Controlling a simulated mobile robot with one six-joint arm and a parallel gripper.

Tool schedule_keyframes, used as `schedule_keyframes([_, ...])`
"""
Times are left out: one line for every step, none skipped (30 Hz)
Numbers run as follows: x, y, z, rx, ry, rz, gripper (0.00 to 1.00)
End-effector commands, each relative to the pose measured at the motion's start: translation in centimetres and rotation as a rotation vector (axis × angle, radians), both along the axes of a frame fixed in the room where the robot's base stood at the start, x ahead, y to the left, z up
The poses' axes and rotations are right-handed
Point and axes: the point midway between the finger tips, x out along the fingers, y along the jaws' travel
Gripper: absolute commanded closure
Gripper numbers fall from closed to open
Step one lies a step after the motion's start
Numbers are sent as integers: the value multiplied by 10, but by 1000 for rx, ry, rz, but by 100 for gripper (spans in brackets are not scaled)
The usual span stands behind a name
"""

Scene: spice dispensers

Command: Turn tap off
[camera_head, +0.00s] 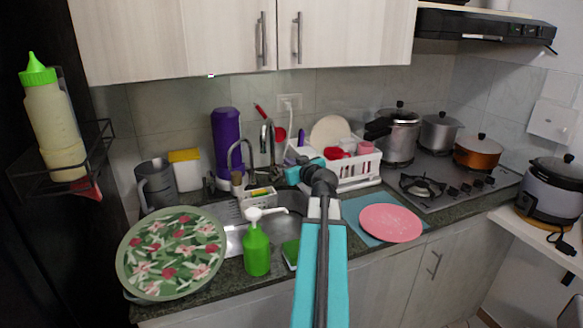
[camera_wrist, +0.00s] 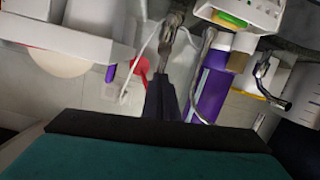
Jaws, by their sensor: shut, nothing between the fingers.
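The kitchen tap stands behind the sink (camera_head: 232,243). In the head view it shows as a thin curved chrome spout (camera_head: 240,143) and a second, taller chrome neck (camera_head: 268,130). The chrome also shows at the upper middle in the wrist view (camera_wrist: 205,50). My gripper (camera_head: 281,172) is shut and empty, just right of the tap and in front of the dish rack. In the wrist view its dark fingers (camera_wrist: 162,90) point up toward the tap. I cannot make out the tap's lever clearly, nor whether water runs or the fingers touch the tap.
A white dish rack (camera_head: 352,180) stands close on the right, a purple bottle (camera_head: 227,140) on the left behind. A green soap dispenser (camera_head: 256,252) and a floral plate (camera_head: 170,252) are in front. A pink plate (camera_head: 391,223) lies to the right.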

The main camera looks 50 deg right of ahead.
Motion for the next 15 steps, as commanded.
schedule_keyframes([0, 1, 12, -2, -4, -1, 100])
schedule_keyframes([0, 2, 17, -4, -5, -2, 100])
schedule_keyframes([-4, 4, 18, -5, -6, -4, 100])
schedule_keyframes([-8, 6, 17, -4, -7, -5, 100])
schedule_keyframes([-12, 8, 18, -4, -8, -5, 100])
schedule_keyframes([-16, 11, 19, -4, -8, -5, 100])
schedule_keyframes([-19, 13, 20, -4, -8, -5, 100])
schedule_keyframes([-22, 15, 21, -4, -8, -5, 100])
schedule_keyframes([-27, 17, 22, -4, -9, -6, 100])
schedule_keyframes([-30, 19, 24, -5, -10, -6, 100])
schedule_keyframes([-33, 21, 25, -5, -10, -6, 100])
schedule_keyframes([-37, 24, 26, -5, -10, -5, 100])
schedule_keyframes([-40, 26, 26, -4, -9, -5, 100])
schedule_keyframes([-43, 27, 27, -4, -9, -5, 100])
schedule_keyframes([-48, 29, 28, -5, -10, -6, 100])
